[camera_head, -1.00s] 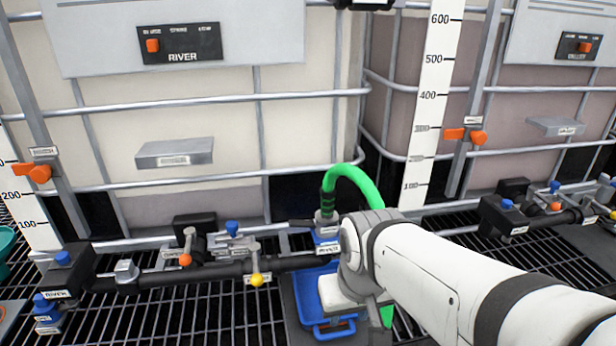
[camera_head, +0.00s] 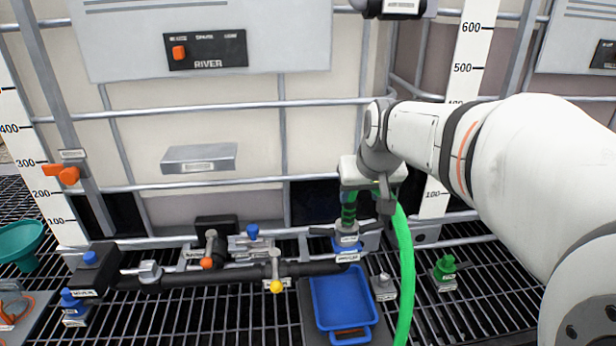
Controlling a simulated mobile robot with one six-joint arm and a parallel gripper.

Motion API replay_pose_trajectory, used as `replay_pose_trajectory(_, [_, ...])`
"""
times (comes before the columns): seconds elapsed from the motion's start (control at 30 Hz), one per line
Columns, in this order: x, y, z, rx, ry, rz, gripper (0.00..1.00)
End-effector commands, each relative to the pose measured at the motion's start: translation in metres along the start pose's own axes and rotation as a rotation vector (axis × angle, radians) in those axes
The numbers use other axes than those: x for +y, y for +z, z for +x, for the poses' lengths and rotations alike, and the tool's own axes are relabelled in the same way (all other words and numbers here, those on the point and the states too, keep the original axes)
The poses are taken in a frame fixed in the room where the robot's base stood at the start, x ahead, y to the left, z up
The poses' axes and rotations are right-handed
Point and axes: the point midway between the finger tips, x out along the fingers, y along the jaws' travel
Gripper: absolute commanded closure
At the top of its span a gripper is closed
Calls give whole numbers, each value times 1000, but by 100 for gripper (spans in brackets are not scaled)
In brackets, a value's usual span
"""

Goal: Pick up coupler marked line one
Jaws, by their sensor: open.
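A grey coupler (camera_head: 347,239) with side handles sits upright on a blue fitting (camera_head: 347,247) at the right end of the black manifold pipe. Its label is too small to read, so I cannot confirm that it says line one. A green hose (camera_head: 404,275) rises from its top, passes behind my gripper and hangs down to the right. My gripper (camera_head: 384,206) is open, just above and right of the coupler, with its fingers pointing down. It overlaps the hose in the picture; I cannot tell whether they touch.
A green-capped fitting (camera_head: 444,268) stands to the right. The manifold pipe (camera_head: 225,275) carries valves with orange and yellow knobs. The RIVER tank's cage bars (camera_head: 225,106) stand behind. A teal funnel (camera_head: 20,243) is far left.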

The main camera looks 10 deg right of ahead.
Motion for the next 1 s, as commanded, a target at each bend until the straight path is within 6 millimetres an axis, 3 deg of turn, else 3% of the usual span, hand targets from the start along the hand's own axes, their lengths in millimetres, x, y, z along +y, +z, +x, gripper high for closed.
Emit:
replay_pose_trajectory(0.1, [0,-12,8,12,0,1,49])
replay_pose_trajectory(0.6, [-7,-17,71,11,1,2,49])
replay_pose_trajectory(0.9, [-7,-17,76,14,1,2,49])
replay_pose_trajectory(1.0, [-7,-17,76,14,2,3,56])
